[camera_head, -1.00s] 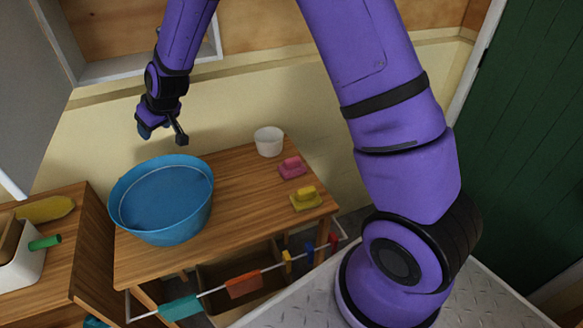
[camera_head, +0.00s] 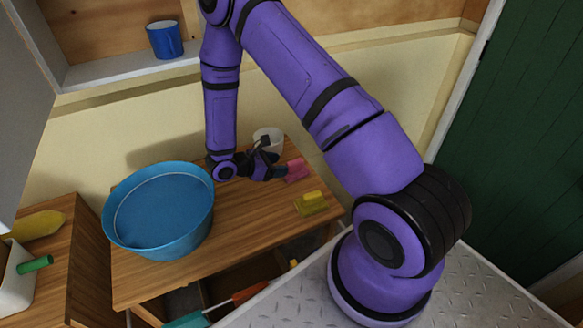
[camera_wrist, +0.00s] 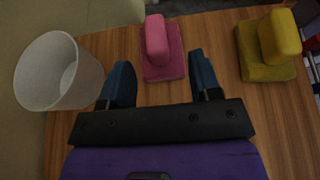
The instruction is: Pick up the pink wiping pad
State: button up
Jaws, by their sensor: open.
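The pink wiping pad (camera_head: 297,169) lies on the wooden table, a flat pink base with a raised grip on top. In the wrist view the pink pad (camera_wrist: 163,50) is just ahead of my gripper (camera_wrist: 161,82), roughly between the lines of its two blue fingertips. My gripper (camera_head: 277,160) is low over the table, open, with nothing between its fingers. In the head view it partly hides the pad's left side. I cannot tell whether a finger touches the pad.
A white cup (camera_wrist: 60,72) stands close to the left finger in the wrist view. A yellow pad (camera_head: 311,203) lies near the table's front right edge. A large blue basin (camera_head: 160,212) fills the table's left part. A blue mug (camera_head: 165,40) stands on the shelf above.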

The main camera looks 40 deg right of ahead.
aim_at(289, 163)
jog(key=shift+d+f, duration=0.25)
jog(key=shift+d, duration=0.4)
jog(key=shift+x, duration=3.25)
jog(key=shift+w+r, duration=0.1)
jog(key=c, duration=1)
